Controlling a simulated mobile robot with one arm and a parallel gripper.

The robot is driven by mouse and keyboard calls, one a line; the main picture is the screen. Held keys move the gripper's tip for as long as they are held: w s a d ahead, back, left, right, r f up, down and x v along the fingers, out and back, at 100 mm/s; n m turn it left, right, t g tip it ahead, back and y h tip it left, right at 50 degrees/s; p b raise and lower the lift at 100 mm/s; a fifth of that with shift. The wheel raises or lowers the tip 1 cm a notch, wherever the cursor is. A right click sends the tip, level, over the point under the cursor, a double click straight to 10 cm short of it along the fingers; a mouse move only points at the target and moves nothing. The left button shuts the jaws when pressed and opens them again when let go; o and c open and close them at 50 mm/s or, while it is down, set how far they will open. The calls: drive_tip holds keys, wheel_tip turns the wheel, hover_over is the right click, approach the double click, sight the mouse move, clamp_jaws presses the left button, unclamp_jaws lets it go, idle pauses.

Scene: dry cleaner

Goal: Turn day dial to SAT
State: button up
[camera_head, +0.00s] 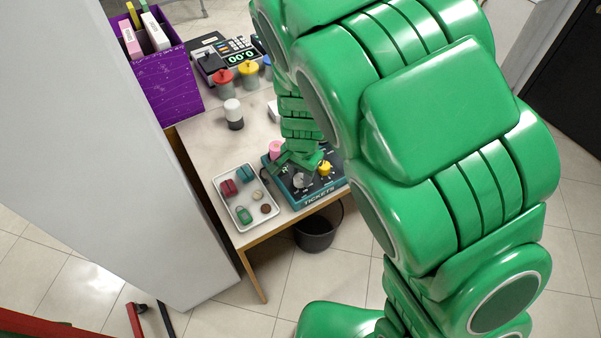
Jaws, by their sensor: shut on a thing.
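The teal ticket box (316,197) marked TICKETS sits at the table's front right corner. Its top carries a grey dial (300,181) and a yellow knob (324,168). A pink round piece (276,149) shows at its back left. My green gripper (299,168) points down over the box and is shut, apparently on the grey dial; the contact is partly hidden by the gripper. The day marks and the dial's setting are too small to read.
A white tray (238,218) with several small items lies left of the box. A white and dark cylinder (233,113), red and yellow lidded pots, a register (232,52) and a purple bin (168,85) stand farther back. A black bucket (316,234) is on the floor.

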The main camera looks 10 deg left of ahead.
sight(301, 179)
drive_tip(key=m, duration=0.5)
drive_tip(key=shift+m, duration=0.3)
drive_tip(key=m, duration=0.5)
drive_tip(key=shift+s+m, duration=0.1)
drive_tip(key=shift+m, duration=0.2)
drive_tip(key=o, duration=1)
drive_tip(key=shift+o, duration=0.2)
drive_tip(key=shift+r, duration=0.1)
drive_tip(key=shift+s+d+r, duration=0.1)
drive_tip(key=shift+s+r, duration=0.05)
drive_tip(key=shift+r, duration=3.65)
